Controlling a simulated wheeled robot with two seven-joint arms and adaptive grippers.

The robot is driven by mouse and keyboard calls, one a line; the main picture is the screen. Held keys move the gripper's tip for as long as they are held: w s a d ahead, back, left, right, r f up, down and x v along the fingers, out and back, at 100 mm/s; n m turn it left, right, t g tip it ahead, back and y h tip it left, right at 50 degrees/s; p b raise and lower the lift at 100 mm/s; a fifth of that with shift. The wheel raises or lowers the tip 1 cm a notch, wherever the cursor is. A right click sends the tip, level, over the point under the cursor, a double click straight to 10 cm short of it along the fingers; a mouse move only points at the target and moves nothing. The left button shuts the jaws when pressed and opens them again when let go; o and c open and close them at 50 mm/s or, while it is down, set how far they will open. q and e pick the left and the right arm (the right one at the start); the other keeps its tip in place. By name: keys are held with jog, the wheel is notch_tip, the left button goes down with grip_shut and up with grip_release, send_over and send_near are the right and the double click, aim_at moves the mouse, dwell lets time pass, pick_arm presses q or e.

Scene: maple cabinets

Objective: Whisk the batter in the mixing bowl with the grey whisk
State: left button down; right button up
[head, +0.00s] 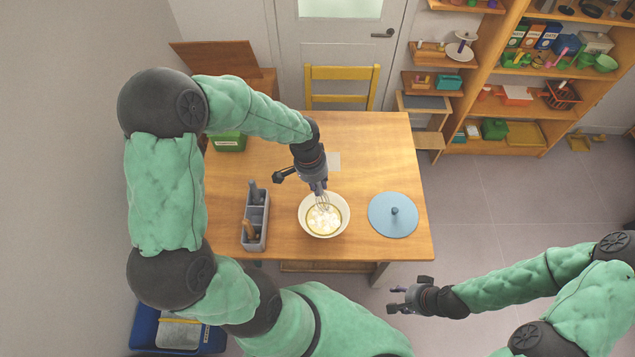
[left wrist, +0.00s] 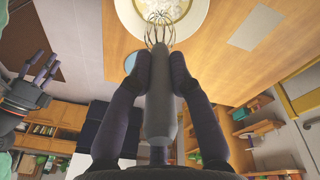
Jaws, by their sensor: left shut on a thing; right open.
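The white mixing bowl (head: 304,222) stands on the wooden table and holds pale yellow batter (head: 323,221); it also shows at the top of the left wrist view (left wrist: 190,44). My left gripper (head: 314,183) is above the bowl's far side, shut on the handle of the grey whisk (left wrist: 160,95). The whisk's wire head (head: 322,203) points down into the bowl; I cannot tell how deep its tip is in the batter. My right gripper (head: 400,296) is open and empty, off the table's front right corner.
A grey caddy (head: 256,222) with utensils stands left of the bowl. A blue round lid (head: 392,215) with a knob lies to the right. A green box (head: 229,142) is at the back left. The table's right rear (head: 385,140) is clear.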

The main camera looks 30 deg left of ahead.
pick_arm(q)
jog(key=shift+f+b, duration=3.15)
jog(key=shift+f, duration=1.15)
jog(key=shift+a, duration=0.15)
